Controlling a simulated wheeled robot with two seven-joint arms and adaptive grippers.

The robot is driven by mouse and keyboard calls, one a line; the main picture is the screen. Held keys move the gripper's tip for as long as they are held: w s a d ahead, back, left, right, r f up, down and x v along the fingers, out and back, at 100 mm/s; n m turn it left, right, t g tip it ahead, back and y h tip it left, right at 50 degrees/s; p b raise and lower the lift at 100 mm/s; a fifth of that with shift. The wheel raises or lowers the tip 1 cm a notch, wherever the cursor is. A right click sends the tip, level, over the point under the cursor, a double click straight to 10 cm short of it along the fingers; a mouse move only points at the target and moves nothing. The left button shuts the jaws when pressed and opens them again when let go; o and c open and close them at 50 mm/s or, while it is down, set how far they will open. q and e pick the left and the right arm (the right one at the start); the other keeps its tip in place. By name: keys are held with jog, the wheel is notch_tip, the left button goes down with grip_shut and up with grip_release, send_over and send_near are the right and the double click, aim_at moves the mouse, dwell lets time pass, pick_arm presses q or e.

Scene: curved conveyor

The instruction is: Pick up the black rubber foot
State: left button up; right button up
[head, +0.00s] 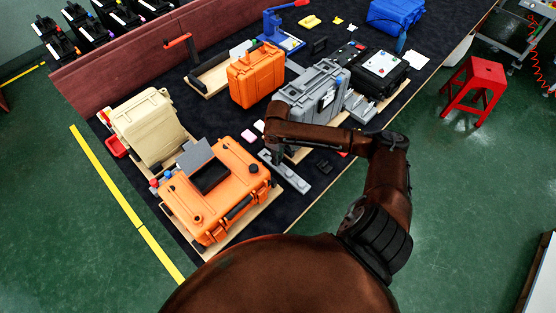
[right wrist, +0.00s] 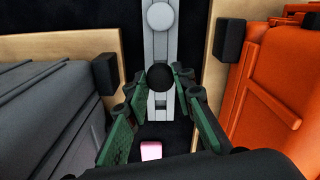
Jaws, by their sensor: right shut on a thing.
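The black rubber foot (right wrist: 159,77) shows in the right wrist view as a dark round piece between my fingertips, over a light grey strip. My right gripper (right wrist: 158,84) is shut on it, with green-padded fingers on both sides. In the head view my right gripper (head: 276,157) reaches down at the grey strip (head: 291,177), between the orange case and the grey case. The foot cannot be made out there, behind my gripper. Whether the foot touches the strip is unclear. My left gripper is not in view.
An orange case (head: 232,213) lies left of the strip and a grey case (head: 300,92) stands behind my right forearm. A pink block (head: 249,135) lies near the gripper. A small black piece (head: 324,166) lies on the dark mat to the right. A red stool (head: 473,88) stands on the floor.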

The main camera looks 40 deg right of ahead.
jog(key=s+d+r+p, duration=0.3)
jog(key=s+r+p, duration=0.5)
jog(key=s+r, duration=0.5)
jog(key=shift+s+d+r, duration=0.25)
jog(key=shift+s, duration=0.05)
dwell(0.6)
